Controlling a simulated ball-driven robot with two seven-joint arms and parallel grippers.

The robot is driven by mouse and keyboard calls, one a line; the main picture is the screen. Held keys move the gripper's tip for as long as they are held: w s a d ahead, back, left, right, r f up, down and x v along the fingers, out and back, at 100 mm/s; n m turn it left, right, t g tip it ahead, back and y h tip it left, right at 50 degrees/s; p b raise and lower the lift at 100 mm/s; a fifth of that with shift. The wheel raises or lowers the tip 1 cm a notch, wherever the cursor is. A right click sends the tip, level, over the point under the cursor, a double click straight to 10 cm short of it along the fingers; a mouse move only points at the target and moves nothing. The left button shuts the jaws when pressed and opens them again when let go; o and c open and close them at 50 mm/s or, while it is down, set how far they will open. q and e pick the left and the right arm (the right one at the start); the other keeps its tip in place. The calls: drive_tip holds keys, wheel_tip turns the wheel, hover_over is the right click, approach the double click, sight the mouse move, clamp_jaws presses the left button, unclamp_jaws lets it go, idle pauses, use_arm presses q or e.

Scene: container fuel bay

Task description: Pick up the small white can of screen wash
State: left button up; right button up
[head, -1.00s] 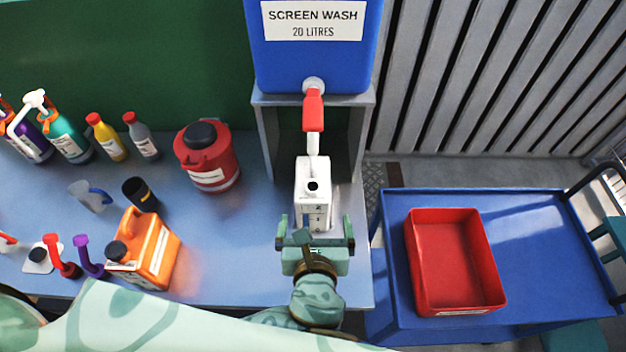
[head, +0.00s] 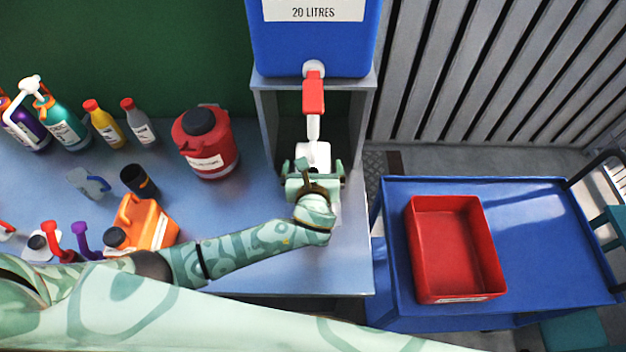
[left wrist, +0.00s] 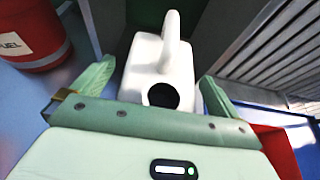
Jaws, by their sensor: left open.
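The small white can (head: 313,152) stands under the red-handled tap (head: 313,95) of the blue screen wash tank (head: 313,48). My left gripper (head: 313,168) is in front of the can and hides most of it in the head view. The left gripper (left wrist: 155,88) is open there, with one finger on each side of the can. I cannot tell whether the fingers touch it. My right gripper is not in view.
The tank sits on a grey stand (head: 264,120) whose walls flank the can. A red fuel can (head: 207,148) and an orange jug (head: 150,222) stand to the left among several bottles. A red tray (head: 455,250) lies on a blue cart (head: 540,220) at right.

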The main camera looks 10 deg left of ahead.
use_arm(q)
drive_tip(key=c, duration=1.8)
drive_tip(key=shift+w+r, duration=0.1)
drive_tip(key=shift+r, duration=0.05)
drive_tip(key=shift+c, duration=1.3)
drive_tip(key=shift+r, duration=0.1)
